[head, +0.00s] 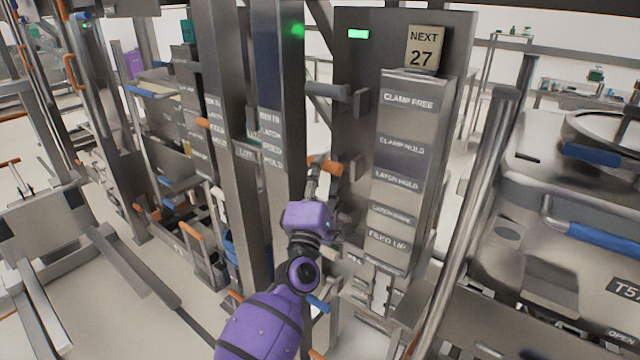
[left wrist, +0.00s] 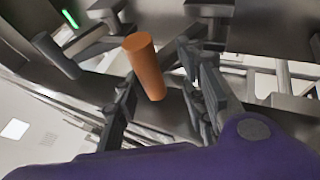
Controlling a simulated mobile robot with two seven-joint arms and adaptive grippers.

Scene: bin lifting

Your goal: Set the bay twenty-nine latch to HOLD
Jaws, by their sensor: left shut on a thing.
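My left gripper (head: 322,168) is shut on an orange-ended handle (head: 332,167) beside a tall metal label panel (head: 408,84). In the left wrist view the orange handle (left wrist: 145,65) lies between the two fingers of the left gripper (left wrist: 160,72). The panel carries labels, among them CLAMP FREE, CLAMP HOLD, LATCH HOLD (head: 397,180) and FEED UP. The handle is near the height of the LATCH HOLD label. No bay number twenty-nine is readable. The handle's pivot is partly hidden by my gripper. My right gripper is not in view.
A sign reading NEXT 27 (head: 422,48) and a green light (head: 358,34) are above the labels. A grey lever (head: 325,88) juts left above the orange handle. A metal post (head: 278,130) stands close left. A bin with a blue-gripped bar (head: 590,238) stands at right.

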